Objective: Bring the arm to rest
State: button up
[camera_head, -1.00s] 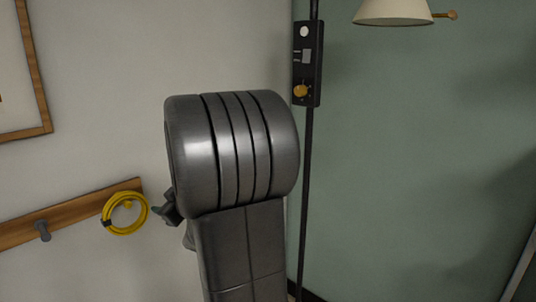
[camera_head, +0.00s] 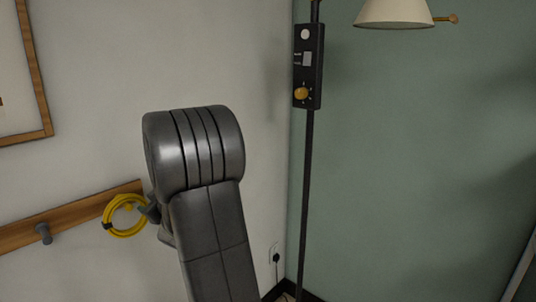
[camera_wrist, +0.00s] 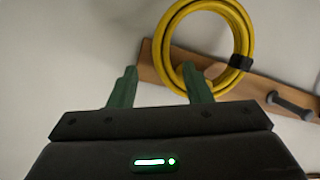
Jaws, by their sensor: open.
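My gripper (camera_wrist: 158,76) is open, with its two green fingers apart and nothing visible between them. In the head view only a small part of my gripper (camera_head: 150,209) shows, left of my large grey arm link, which hides the rest. A yellow cable coil (camera_wrist: 250,38) hangs at a wooden peg rail (camera_wrist: 268,86). In the wrist view the right finger overlaps the lower left of the coil; I cannot tell whether they touch. The coil (camera_head: 108,211) also shows in the head view, just left of my gripper.
A grey peg (camera_head: 43,232) sticks out of the rail to the left. A black lamp pole (camera_head: 306,190) with a control box (camera_head: 308,67) and a cream shade (camera_head: 394,13) stands right of my arm. A wall socket (camera_head: 275,256) is low near the corner. The green wall side looks clear.

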jog(key=s+d, duration=0.6)
jog(key=d, duration=0.1)
jog(key=w+d+f+m+t+h+b, duration=0.1)
jog(key=w+d+f+m+h, duration=0.1)
jog(key=w+d+f, duration=0.2)
jog(key=shift+w+d+f+h, duration=0.3)
jog(key=shift+d+f+h, duration=0.1)
jog(key=shift+d+f, duration=0.2)
